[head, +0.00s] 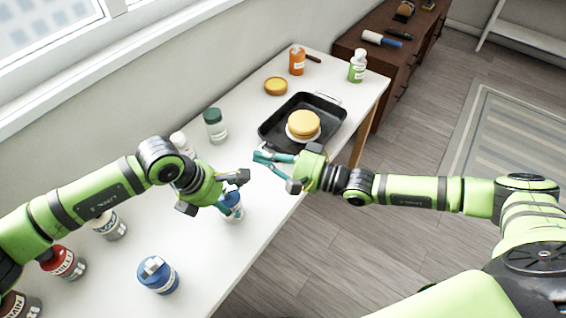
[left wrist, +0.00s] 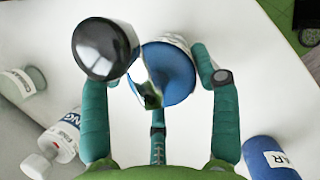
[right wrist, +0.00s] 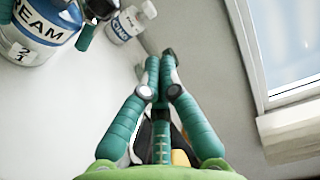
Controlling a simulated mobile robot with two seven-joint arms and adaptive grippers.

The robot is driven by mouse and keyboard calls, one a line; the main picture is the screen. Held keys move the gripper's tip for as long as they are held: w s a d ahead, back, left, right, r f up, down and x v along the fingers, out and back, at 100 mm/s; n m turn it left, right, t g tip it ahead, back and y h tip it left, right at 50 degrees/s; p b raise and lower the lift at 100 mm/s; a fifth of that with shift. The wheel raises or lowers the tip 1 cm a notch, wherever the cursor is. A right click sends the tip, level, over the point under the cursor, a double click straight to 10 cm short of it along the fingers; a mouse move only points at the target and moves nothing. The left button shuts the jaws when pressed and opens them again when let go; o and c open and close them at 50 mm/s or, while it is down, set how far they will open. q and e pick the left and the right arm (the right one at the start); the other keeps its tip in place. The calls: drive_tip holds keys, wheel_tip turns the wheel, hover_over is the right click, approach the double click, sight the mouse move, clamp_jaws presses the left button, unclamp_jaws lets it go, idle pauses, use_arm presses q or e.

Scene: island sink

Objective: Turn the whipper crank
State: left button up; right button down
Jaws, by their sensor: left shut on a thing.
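The whipper (head: 233,208) is a small blue and white jar on the white counter, partly hidden by my left gripper (head: 232,192). That gripper is shut around its body. In the left wrist view its blue top (left wrist: 180,75) sits between the fingers, with a shiny black knob (left wrist: 103,48) in front. In the right wrist view the jar (right wrist: 40,32) shows a "CREAM" label at the top left. My right gripper (head: 264,160) is above the counter, beyond the whipper and apart from it. Its fingertips (right wrist: 162,60) are together with nothing seen between them.
A black pan (head: 275,130) holding a yellow stacked item (head: 304,125) lies behind my right gripper. A green-lidded jar (head: 215,125), a blue-lidded jar (head: 158,276) and several labelled bottles stand on the counter (head: 235,270). The counter's right edge is near the whipper.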

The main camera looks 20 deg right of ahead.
sight(234, 188)
drive_tip(key=shift+s+a, duration=0.5)
drive_tip(key=shift+a, duration=0.4)
drive_tip(key=shift+s+a, duration=0.5)
drive_tip(key=shift+a, duration=0.35)
drive_tip(key=shift+s, duration=0.1)
drive_tip(key=shift+s+d, duration=0.15)
drive_tip(key=shift+s, duration=0.3)
